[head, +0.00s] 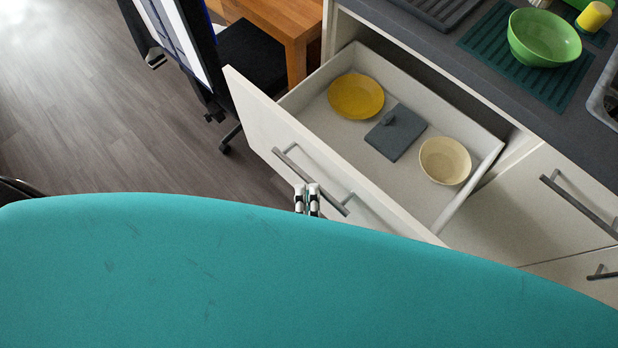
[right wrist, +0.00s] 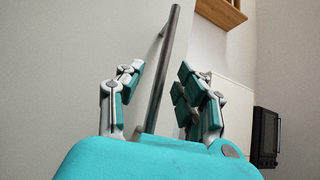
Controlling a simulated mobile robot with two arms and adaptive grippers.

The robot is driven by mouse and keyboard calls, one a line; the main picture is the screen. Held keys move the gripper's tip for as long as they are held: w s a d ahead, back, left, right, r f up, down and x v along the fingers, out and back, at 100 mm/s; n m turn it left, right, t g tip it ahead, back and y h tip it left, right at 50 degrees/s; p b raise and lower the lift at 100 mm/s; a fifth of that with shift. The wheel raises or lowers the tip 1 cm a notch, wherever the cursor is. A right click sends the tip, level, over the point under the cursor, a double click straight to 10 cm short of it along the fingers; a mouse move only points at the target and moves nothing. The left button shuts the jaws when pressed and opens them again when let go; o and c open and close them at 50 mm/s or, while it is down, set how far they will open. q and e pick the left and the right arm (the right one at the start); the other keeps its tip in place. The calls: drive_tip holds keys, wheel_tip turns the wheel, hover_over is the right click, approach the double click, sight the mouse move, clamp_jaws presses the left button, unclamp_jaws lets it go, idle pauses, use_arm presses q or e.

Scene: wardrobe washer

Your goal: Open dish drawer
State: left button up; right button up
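The dish drawer (head: 277,131) is pulled well out of the white cabinet. A yellow plate (head: 355,96), a dark grey board-like item (head: 396,132) and a cream bowl (head: 445,161) lie inside it. The drawer has a grey bar handle (head: 290,160) on its front. My right gripper (head: 307,199) is at the handle. In the right wrist view its fingers (right wrist: 158,98) are spread, with the handle bar (right wrist: 174,42) showing in the gap between them; I see no firm contact. My left gripper is not in view.
The dark counter (head: 450,62) above holds a green bowl (head: 545,37), a yellow cup (head: 593,17) and a drying mat (head: 487,39). Closed fronts with a handle (head: 580,207) are at right. A wooden table (head: 283,22) and a wheeled stand (head: 201,62) are beyond the drawer.

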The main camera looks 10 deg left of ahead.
drive_tip(key=shift+v, duration=1.7)
drive_tip(key=s+d+f+n+g, duration=0.1)
drive_tip(key=d+f+n+g, duration=0.25)
drive_tip(key=f, duration=0.55)
drive_tip(key=s+d+f+n+g+p, duration=0.1)
drive_tip(key=d+f+n+g, duration=0.2)
drive_tip(key=f, duration=0.7)
drive_tip(key=s+d+f+n+g, duration=0.1)
drive_tip(key=f+n+g, duration=0.3)
drive_tip(key=f, duration=0.5)
drive_tip(key=s+d+f+n+g+h, duration=0.2)
drive_tip(key=s+d+f+g, duration=0.1)
drive_tip(key=s+d+f, duration=0.4)
drive_tip(key=s+d+f+n+g+h, duration=0.3)
drive_tip(key=s+d+f, duration=0.4)
drive_tip(key=d, duration=0.7)
wheel_tip(320, 180, down, 2)
drive_tip(key=shift+f+g+p, duration=0.1)
drive_tip(key=shift+g+p, duration=0.35)
drive_tip(key=shift+g, duration=0.2)
